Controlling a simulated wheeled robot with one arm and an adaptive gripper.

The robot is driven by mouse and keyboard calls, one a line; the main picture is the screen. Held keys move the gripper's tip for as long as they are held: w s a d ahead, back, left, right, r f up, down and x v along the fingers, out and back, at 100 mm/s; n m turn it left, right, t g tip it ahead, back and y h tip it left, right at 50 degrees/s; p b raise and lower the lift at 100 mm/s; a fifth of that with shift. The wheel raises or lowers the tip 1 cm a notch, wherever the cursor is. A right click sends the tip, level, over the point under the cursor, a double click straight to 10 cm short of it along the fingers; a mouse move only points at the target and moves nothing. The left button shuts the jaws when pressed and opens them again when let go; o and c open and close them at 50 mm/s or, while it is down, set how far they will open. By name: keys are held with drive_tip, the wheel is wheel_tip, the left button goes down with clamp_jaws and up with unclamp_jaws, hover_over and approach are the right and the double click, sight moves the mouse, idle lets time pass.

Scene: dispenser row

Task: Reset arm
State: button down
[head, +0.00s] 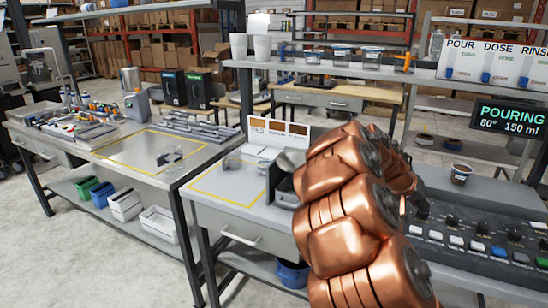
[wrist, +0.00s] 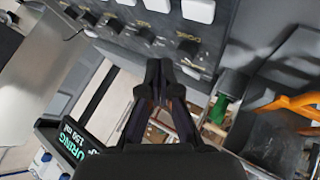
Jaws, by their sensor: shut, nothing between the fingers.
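My copper-coloured arm fills the middle right of the head view, raised in front of the benches.
A shelf (head: 330,68) spans above. Left of my arm, a bench has a yellow-outlined area (head: 140,165) with a small clear item.

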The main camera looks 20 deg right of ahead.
drive_tip(key=s+a+n+t+y, duration=0.1)
drive_tip(key=s+a+n+y, duration=0.1)
drive_tip(key=a, duration=1.1)
drive_tip(key=s+a+n+y, duration=0.1)
drive_tip(key=s+a+y, duration=0.15)
drive_tip(key=a, duration=0.95)
drive_tip(key=s+a+f+n+y, duration=0.2)
drive_tip(key=s+a+n, duration=0.2)
drive_tip(key=s+a, duration=0.3)
drive_tip(key=s+a+f+n+g+y, duration=0.1)
drive_tip(key=s+a+n, duration=0.3)
drive_tip(key=s+a, duration=0.4)
drive_tip(key=a+f+y, duration=0.1)
drive_tip(key=a, duration=0.6)
drive_tip(key=shift+a, duration=0.4)
drive_tip(key=shift+y, duration=0.25)
